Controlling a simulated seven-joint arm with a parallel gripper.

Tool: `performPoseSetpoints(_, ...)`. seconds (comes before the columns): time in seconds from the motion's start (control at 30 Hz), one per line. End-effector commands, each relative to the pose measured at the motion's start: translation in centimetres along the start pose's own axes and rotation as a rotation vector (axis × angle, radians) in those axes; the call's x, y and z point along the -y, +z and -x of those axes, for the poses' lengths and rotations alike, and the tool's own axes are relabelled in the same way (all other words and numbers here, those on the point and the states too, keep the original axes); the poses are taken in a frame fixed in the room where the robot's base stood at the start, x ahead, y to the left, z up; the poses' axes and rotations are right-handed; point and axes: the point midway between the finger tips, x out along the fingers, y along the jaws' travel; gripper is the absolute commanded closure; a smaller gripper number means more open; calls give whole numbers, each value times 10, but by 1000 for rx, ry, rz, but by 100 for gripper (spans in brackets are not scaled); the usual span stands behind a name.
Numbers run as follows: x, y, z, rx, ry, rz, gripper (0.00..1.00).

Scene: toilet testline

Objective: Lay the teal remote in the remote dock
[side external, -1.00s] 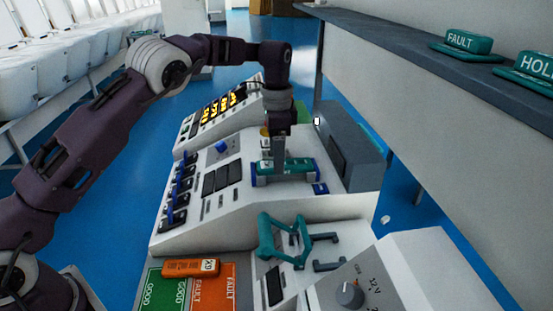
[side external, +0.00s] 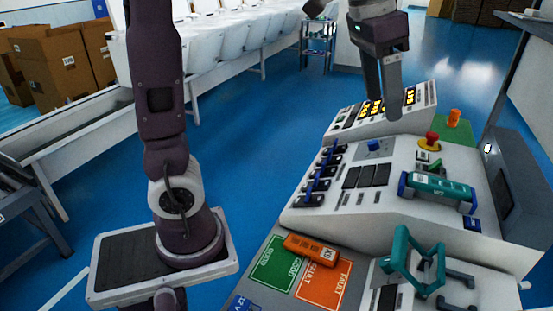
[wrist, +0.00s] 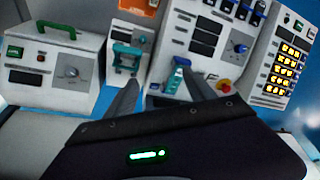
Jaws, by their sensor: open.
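The teal remote (side external: 442,188) lies flat on the sloped white console, between the blue end pieces of the remote dock (side external: 403,183). It appears seated in the dock, though its underside is hidden. In the wrist view the teal remote (wrist: 172,82) shows small and foreshortened beyond the fingers. My gripper (side external: 393,108) is raised above the back of the console, up and left of the remote and clear of it. Its fingers (wrist: 165,90) are spread and empty in the wrist view.
A teal clamp-like fixture (side external: 403,252) stands in front of the dock. An orange remote (side external: 312,248) lies across the green and orange mat. A red button (side external: 432,138) is behind the dock, and a dark screen (side external: 512,190) rises at right. The air above the console is open.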

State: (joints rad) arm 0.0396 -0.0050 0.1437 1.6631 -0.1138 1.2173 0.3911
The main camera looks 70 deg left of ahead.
Motion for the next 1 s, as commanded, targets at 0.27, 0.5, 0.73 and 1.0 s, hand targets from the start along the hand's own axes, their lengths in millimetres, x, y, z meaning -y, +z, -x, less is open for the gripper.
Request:
performPoseSetpoints(0.27,-54,172,-12,-177,-87,207,37)
performPoseSetpoints(0.5,-59,199,-27,-205,-107,244,37)
performPoseSetpoints(0.73,-59,199,-27,-204,-106,242,37)
performPoseSetpoints(1.0,-59,199,-27,-203,-105,241,37)
